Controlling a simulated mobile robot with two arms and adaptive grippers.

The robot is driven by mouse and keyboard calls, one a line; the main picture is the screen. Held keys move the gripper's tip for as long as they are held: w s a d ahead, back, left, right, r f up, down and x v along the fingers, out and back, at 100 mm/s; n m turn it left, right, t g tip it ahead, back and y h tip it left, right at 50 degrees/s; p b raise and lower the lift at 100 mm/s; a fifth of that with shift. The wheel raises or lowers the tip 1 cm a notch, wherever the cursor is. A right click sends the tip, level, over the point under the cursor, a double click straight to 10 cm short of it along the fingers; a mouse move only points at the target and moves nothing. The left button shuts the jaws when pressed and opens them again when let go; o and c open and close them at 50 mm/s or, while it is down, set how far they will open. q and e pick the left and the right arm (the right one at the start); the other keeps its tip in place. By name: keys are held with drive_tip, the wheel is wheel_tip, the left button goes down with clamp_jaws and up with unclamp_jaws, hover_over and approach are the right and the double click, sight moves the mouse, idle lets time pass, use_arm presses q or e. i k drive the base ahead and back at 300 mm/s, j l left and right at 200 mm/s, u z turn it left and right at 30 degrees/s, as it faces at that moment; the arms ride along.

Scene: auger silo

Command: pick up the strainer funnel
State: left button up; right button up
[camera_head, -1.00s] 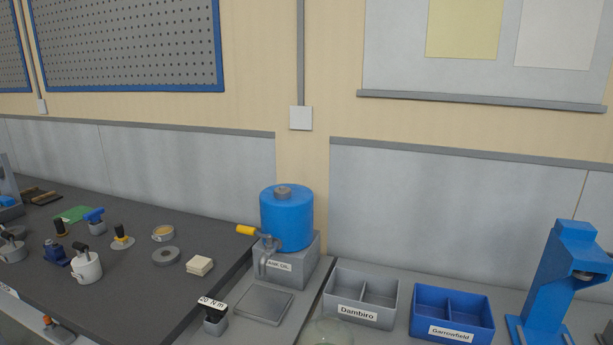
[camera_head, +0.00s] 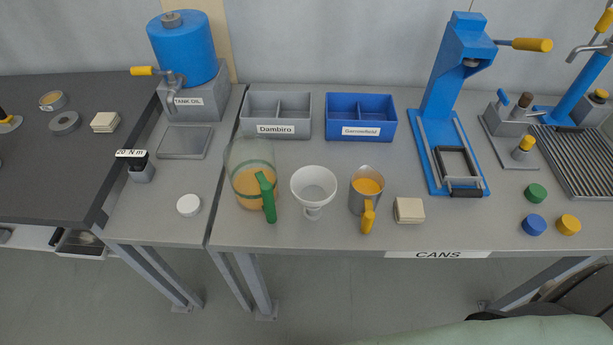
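The strainer funnel is most likely the white funnel (camera_head: 313,187) with a wide round bowl and a short spout below. It stands near the front of the grey bench, between a clear jug (camera_head: 250,172) with a green handle and a metal cup (camera_head: 367,186) with a yellow handle. Both hold orange liquid. The funnel is fully visible and nothing grips it. Neither of my grippers shows in the head view.
A grey bin (camera_head: 276,114) and a blue bin (camera_head: 361,117) stand behind the funnel. A tall blue press (camera_head: 449,110) is to the right. The bench's front edge is just before the funnel.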

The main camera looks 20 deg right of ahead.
sight(313, 186)
drive_tip(key=j+z, duration=0.2)
drive_tip(key=z, duration=0.25)
drive_tip(key=j+z, duration=0.2)
drive_tip(key=z, duration=0.2)
